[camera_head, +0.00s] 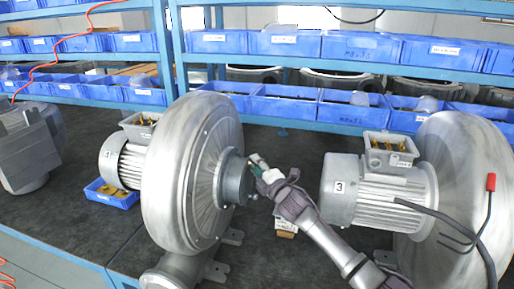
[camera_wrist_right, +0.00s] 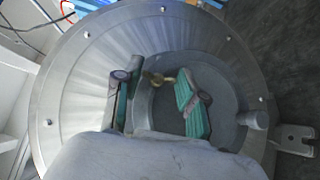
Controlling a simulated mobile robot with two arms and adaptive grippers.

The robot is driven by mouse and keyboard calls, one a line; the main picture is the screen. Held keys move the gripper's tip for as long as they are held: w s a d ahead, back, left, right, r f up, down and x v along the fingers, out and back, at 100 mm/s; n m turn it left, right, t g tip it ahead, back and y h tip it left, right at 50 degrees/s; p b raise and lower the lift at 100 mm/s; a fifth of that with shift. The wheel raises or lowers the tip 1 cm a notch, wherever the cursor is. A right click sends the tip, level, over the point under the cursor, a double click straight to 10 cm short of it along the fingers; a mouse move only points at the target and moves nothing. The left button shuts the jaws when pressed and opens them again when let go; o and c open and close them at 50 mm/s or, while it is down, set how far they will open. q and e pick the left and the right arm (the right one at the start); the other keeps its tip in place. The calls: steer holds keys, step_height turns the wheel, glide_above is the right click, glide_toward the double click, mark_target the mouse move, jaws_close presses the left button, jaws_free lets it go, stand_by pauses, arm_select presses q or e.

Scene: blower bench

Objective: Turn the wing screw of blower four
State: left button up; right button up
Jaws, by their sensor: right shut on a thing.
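The left blower (camera_head: 190,165) is a large round metal housing with a motor on its left; the small number tag on that motor is hard to read. My right gripper (camera_head: 258,168) reaches its round hub (camera_head: 235,180) from the right. In the right wrist view my right gripper (camera_wrist_right: 158,95) has its green-padded fingers on either side of a small brass wing screw (camera_wrist_right: 158,78) inside the hub's recess, and it is shut on it. The fingers partly hide the recess. My left gripper is not in view.
A second blower, its motor (camera_head: 340,187) tagged 3, stands at the right with a black cable and red-tipped lead (camera_head: 491,182). Shelves with blue bins (camera_head: 284,42) line the back. A small blue tray (camera_head: 110,196) sits by the left motor. The dark bench top (camera_head: 75,215) is clear at front left.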

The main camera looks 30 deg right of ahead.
arm_select(q)
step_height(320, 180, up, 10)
steer(key=p, duration=0.8)
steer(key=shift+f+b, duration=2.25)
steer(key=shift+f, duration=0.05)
arm_select(e)
steer(key=shift+w+d+r+m+g+y, duration=0.15)
steer(key=shift+m+g+y, duration=0.55)
steer(key=shift+m+g, duration=0.7)
steer(key=shift+d+r+m+g+y, duration=0.15)
steer(key=shift+m+g+y, duration=0.55)
steer(key=shift+m+g, duration=0.7)
steer(key=shift+w+r+m+g+y, duration=0.15)
steer(key=shift+m+g+y, duration=0.55)
steer(key=shift+m+g, duration=0.7)
steer(key=shift+s+n+g, duration=0.1)
steer(key=shift+n+g, duration=0.2)
steer(key=shift+g, duration=0.2)
steer(key=o, duration=1.1)
steer(key=shift+o, duration=0.2)
